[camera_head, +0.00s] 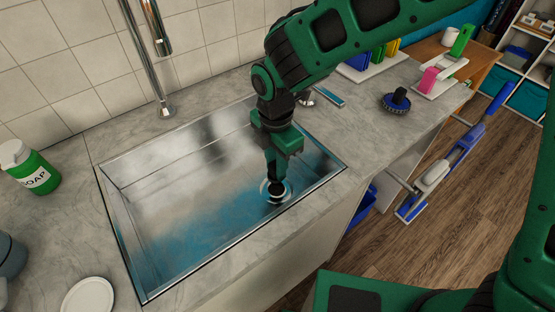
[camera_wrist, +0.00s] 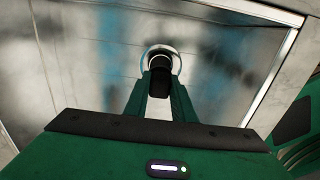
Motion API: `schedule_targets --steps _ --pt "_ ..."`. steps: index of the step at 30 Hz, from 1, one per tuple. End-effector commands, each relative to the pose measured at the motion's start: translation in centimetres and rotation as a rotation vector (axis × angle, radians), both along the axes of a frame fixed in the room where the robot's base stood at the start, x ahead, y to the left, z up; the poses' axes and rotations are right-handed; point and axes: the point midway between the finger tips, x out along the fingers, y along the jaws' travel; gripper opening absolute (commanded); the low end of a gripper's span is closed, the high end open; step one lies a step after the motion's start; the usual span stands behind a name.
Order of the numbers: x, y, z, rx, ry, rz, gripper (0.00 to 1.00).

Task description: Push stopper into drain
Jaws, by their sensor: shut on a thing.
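The drain (camera_head: 285,192) is a round opening with a pale metal ring in the floor of the steel sink (camera_head: 185,200), near its right end. My gripper (camera_head: 275,180) reaches down into the sink and is shut on the dark stopper (camera_head: 275,195), right at the drain. In the wrist view, the dark stopper (camera_wrist: 160,64) is between the fingertips (camera_wrist: 160,85) and overlaps the drain ring (camera_wrist: 177,62). The fingers hide part of the stopper and ring. I cannot tell how deep the stopper sits.
A faucet (camera_head: 155,60) rises behind the sink. A green soap bottle (camera_head: 30,168) and a white round dish (camera_head: 88,296) are on the left counter. The rest of the sink floor is clear.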

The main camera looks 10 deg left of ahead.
Motion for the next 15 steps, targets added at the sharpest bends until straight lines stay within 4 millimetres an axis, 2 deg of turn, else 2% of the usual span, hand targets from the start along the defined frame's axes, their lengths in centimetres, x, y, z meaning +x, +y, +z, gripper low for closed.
schedule_targets --steps 15 --pt "0.1 -0.3 -2.7 -0.002 0.001 -0.005 0.01"
